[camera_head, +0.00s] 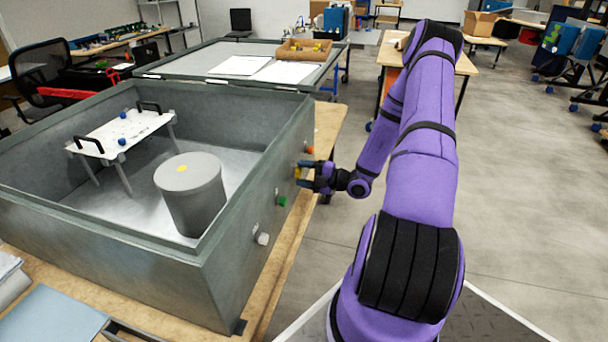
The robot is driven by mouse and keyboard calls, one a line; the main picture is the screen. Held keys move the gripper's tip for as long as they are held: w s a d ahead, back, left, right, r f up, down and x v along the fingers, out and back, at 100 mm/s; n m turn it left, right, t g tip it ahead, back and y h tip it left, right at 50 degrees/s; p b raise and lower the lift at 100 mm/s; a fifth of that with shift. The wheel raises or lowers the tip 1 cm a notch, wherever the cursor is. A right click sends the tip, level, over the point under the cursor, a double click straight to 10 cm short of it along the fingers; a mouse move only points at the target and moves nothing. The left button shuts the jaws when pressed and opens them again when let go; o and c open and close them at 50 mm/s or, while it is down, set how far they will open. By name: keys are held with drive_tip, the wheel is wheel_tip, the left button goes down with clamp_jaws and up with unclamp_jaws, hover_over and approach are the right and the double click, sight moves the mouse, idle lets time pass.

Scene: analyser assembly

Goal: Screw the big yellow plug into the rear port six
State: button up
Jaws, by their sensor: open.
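A yellow plug (297,173) shows at the right outer wall of the large grey open box (262,158), between an orange plug and a green plug. My gripper (303,175) is at this wall, with its dark fingers pointing left at the yellow plug. The jaws are open, with the yellow plug at their tips. The fingers partly cover the plug, so I cannot tell how deep it sits or whether they touch it. The port behind it is hidden.
An orange plug (309,150), a green plug (282,201) and a white plug (262,238) stick out of the same wall. Inside the box are a grey cylinder (190,196) and a white rack (118,134). The floor at right is clear.

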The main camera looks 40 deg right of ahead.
drive_tip(key=n, duration=1.5)
drive_tip(key=shift+r+n, duration=0.1)
drive_tip(key=shift+n, duration=0.3)
drive_tip(key=c, duration=1)
drive_tip(key=shift+d+m, duration=0.1)
drive_tip(key=shift+m, duration=4.6)
